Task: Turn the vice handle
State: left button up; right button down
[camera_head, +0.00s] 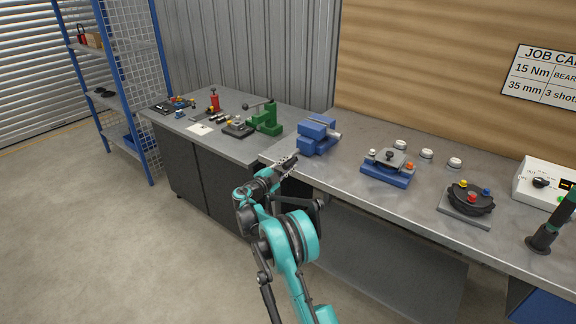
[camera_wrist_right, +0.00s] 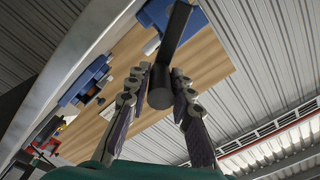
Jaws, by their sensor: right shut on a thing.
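The blue vice (camera_head: 318,137) sits at the front edge of the bench, left of its middle. It also shows at the top of the right wrist view (camera_wrist_right: 154,14). Its black handle (camera_wrist_right: 178,35) is a bar with a round grip at its end. My right gripper (camera_head: 286,163) is in front of the vice, just off the bench edge. In the right wrist view its two fingers (camera_wrist_right: 161,80) close on either side of the round grip. In the head view the gripper mostly hides the handle. My left gripper is out of view.
Right of the vice stand a blue fixture with a grey plate (camera_head: 387,168), a dark round fixture (camera_head: 470,199) and a white control box (camera_head: 541,183). A green press (camera_head: 265,119) stands on the left bench. Open floor lies in front.

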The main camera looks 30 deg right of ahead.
jog(key=shift+s+d+f, duration=0.1)
jog(key=shift+s+f, duration=0.15)
jog(key=shift+f, duration=0.15)
jog(key=c, duration=1.3)
grip_release()
jog(key=v, duration=1.2)
jog(key=shift+w+r, duration=0.15)
jog(key=shift+r, duration=0.1)
